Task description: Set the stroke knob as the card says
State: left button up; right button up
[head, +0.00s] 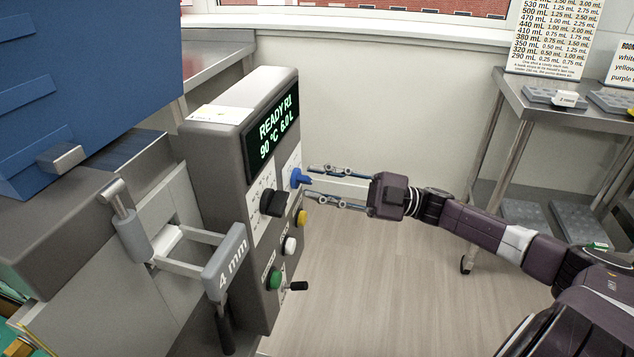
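The grey depositor's control panel (262,225) faces right. It carries a blue knob (297,178) and a larger black knob (273,203), both beside printed marks too small to read. I cannot tell which is the stroke knob. My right gripper (309,186) reaches in from the right with its fingers apart, one above and one below the blue knob's level. Its tips are close to the blue knob; contact cannot be told. A card (555,38) with rows of mL values stands at the upper right, partly cut off. My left gripper is not in view.
The display (271,130) reads "READY R1", 90 °C, 6.0 L. Yellow (302,217), white (289,245) and green (275,279) buttons and a black lever (297,286) sit lower. A "4 mm" plate (226,262) juts out at left.

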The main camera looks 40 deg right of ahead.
jog(key=shift+w+a+r, duration=0.1)
jog(key=shift+w+a, duration=0.05)
jog(key=shift+a, duration=0.15)
grip_shut()
